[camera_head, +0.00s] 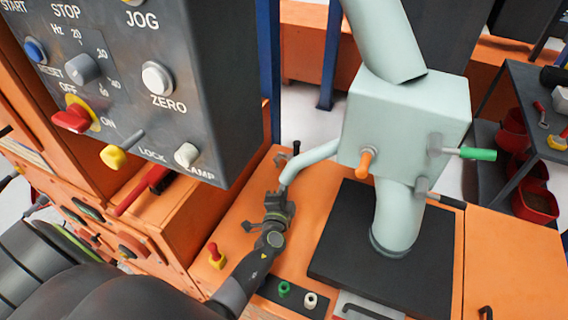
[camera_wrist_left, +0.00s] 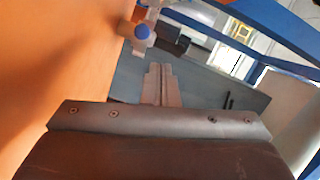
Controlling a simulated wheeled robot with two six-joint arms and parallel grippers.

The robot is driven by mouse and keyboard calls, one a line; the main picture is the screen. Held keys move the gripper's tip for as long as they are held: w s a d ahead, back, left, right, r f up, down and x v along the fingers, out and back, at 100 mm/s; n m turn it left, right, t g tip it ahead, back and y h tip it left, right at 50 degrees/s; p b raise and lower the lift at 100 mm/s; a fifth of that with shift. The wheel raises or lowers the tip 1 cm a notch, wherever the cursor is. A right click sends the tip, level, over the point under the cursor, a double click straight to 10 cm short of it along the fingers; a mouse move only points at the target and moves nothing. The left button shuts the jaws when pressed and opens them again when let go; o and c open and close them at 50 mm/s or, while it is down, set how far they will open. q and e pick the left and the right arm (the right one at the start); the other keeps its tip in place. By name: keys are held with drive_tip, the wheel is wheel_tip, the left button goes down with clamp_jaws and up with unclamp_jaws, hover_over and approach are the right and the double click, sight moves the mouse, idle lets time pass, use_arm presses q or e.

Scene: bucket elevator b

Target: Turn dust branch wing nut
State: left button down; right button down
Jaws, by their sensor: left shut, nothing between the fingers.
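The pale dust branch pipe (camera_head: 315,157) runs from the side of the pale green housing (camera_head: 400,120) down to the orange deck. A small dark fitting (camera_head: 281,160) shows beside its lower part; I cannot tell whether it is the wing nut. My left gripper (camera_head: 284,195) is near the lower end of the pipe; contact cannot be told. In the left wrist view its fingers (camera_wrist_left: 160,84) are shut with nothing between them. A blue-ended round part (camera_wrist_left: 142,32) on a pale fitting is beyond and slightly left of the fingertips there. My right gripper is not in view.
The grey control panel (camera_head: 150,90) hangs at upper left, close to my arm. An orange knob (camera_head: 366,162) and a green handle (camera_head: 477,154) stick out of the housing. A red-and-yellow knob (camera_head: 216,256) stands on the deck left of my arm.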

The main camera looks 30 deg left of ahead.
sight(278, 165)
use_arm(q)
drive_tip(key=shift+w+a, duration=0.1)
drive_tip(key=shift+w, duration=0.2)
drive_tip(key=x, duration=0.9)
drive_tip(key=shift+w+a, duration=0.1)
drive_tip(key=shift+w, duration=0.15)
drive_tip(key=shift+s+a+f, duration=0.1)
drive_tip(key=shift+a+f, duration=0.1)
drive_tip(key=shift+a, duration=0.4)
drive_tip(key=shift+s+a+f, duration=0.15)
drive_tip(key=shift+a+f, duration=0.05)
drive_tip(key=shift+a, duration=0.4)
drive_tip(key=shift+a+f, duration=0.15)
drive_tip(key=shift+a, duration=0.5)
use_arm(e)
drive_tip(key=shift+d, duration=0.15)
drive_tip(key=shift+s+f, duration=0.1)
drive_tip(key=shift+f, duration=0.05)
